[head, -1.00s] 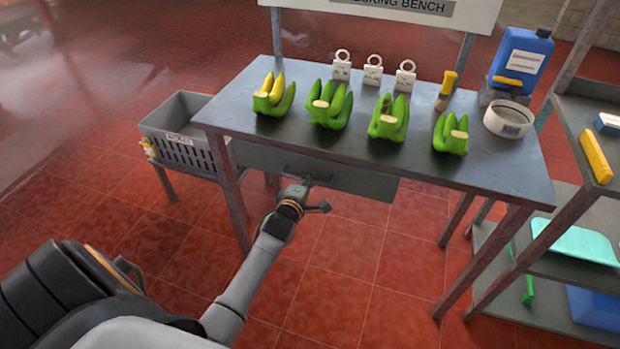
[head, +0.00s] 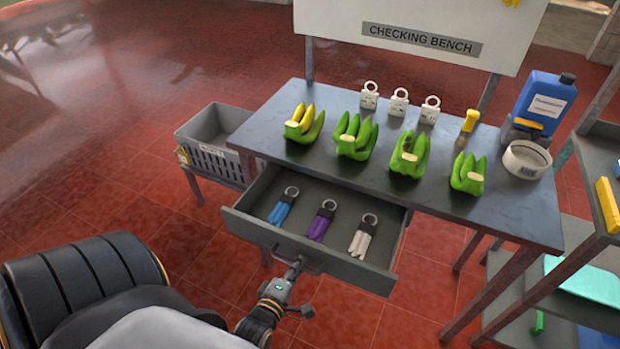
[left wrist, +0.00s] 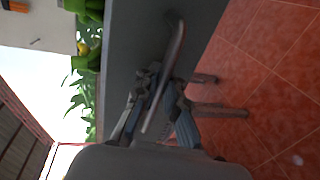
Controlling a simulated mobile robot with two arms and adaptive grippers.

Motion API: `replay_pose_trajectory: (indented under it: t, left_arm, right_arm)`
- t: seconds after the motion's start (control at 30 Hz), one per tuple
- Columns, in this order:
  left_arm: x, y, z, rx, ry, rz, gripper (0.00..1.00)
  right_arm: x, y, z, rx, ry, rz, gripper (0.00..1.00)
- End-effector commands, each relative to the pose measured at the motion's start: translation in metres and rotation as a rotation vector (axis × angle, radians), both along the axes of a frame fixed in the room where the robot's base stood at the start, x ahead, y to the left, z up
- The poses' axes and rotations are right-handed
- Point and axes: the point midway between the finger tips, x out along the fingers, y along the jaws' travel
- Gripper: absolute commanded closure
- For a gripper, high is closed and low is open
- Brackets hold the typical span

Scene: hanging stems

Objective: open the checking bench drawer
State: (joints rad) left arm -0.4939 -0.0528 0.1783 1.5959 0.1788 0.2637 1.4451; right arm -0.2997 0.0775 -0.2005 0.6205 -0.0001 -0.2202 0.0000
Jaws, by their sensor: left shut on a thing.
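The checking bench (head: 466,213) stands ahead in the head view. Its grey drawer (head: 343,268) is pulled well out toward me. Inside lie three bundles with rings: a blue one (head: 280,210), a purple one (head: 322,222) and a white one (head: 362,238). My left gripper (head: 296,268) is at the drawer front, shut on the drawer handle (head: 312,267). The left wrist view shows the handle bar (left wrist: 165,85) between the fingers (left wrist: 158,100), close to the drawer front. My right gripper is not in view.
On the bench top are several banana hands (head: 355,137), white tags (head: 399,103), a yellow-handled tool (head: 469,122), a white roll (head: 527,159) and a blue jug (head: 543,103). A grey crate (head: 215,140) stands left, a shelf rack (head: 600,170) right. Red floor lies in front.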

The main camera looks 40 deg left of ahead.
Motion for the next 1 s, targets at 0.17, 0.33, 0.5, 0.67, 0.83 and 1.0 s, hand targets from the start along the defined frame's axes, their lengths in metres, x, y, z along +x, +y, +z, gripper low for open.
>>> replay_pose_trajectory:
  t: [0.17, 0.33, 0.5, 0.67, 0.83, 1.0]
  left_arm:
    - [-0.027, -0.006, 0.003, 0.002, -0.003, 0.0, 1.0]
    - [-0.039, -0.009, 0.002, 0.003, -0.004, 0.0, 1.0]
    - [-0.043, -0.01, 0.002, 0.002, -0.007, -0.001, 1.0]
    - [-0.043, -0.01, 0.002, 0.002, -0.007, -0.001, 1.0]
    - [-0.043, -0.01, 0.002, 0.002, -0.007, -0.001, 0.9]
    - [-0.043, -0.01, 0.001, 0.002, -0.005, -0.001, 0.81]
  right_arm:
    - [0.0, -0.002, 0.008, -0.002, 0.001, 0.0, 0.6]
    - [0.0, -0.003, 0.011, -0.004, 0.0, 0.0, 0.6]
    - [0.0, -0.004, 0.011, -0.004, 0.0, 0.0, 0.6]
    - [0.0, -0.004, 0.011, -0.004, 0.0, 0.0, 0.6]
    - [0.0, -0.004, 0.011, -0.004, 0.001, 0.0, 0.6]
    - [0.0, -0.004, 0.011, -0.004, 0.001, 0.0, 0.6]
